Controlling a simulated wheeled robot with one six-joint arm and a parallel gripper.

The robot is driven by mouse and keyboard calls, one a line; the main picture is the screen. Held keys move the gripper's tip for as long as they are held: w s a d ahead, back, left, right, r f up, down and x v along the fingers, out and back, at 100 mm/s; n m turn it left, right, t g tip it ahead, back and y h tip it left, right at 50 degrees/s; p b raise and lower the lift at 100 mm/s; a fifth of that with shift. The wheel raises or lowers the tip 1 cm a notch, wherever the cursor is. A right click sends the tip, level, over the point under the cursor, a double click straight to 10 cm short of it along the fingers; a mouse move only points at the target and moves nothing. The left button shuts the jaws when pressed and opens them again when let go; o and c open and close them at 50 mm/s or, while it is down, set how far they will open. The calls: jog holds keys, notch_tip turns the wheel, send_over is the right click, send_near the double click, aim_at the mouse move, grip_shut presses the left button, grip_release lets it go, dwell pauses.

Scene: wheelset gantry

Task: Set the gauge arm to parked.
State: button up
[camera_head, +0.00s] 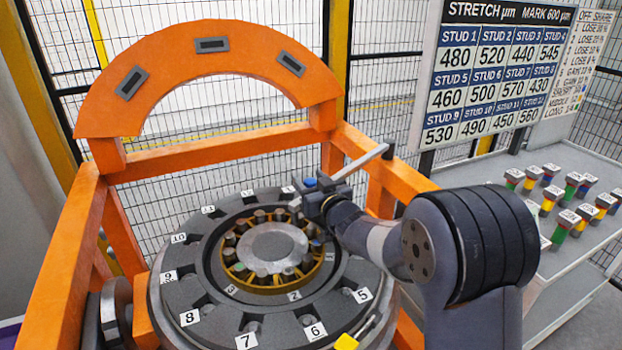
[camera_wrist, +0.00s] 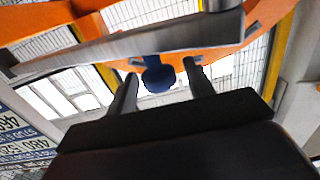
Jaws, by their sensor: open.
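The gauge arm, a grey bar (camera_head: 360,164), slants over the back right of the round, numbered wheel fixture (camera_head: 190,291). Its right end is at a short dark post (camera_head: 388,151) on the orange frame. A blue knob (camera_head: 310,183) shows near its left end, beside my gripper (camera_head: 312,200). In the wrist view the bar (camera_wrist: 120,47) crosses above my gripper's fingers (camera_wrist: 163,88). The blue knob (camera_wrist: 157,76) is between the two open fingers, with gaps visible on both sides. I cannot tell any parked mark.
An orange gantry frame with an arch (camera_head: 210,62) surrounds the fixture. A small yellow-ended piece (camera_head: 346,341) lies at the front rim. A grey bench (camera_head: 575,240) with several coloured studs stands right, below a stretch board (camera_head: 500,75). Mesh fencing is behind.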

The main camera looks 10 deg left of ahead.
jog(key=shift+c, duration=0.5)
grip_shut()
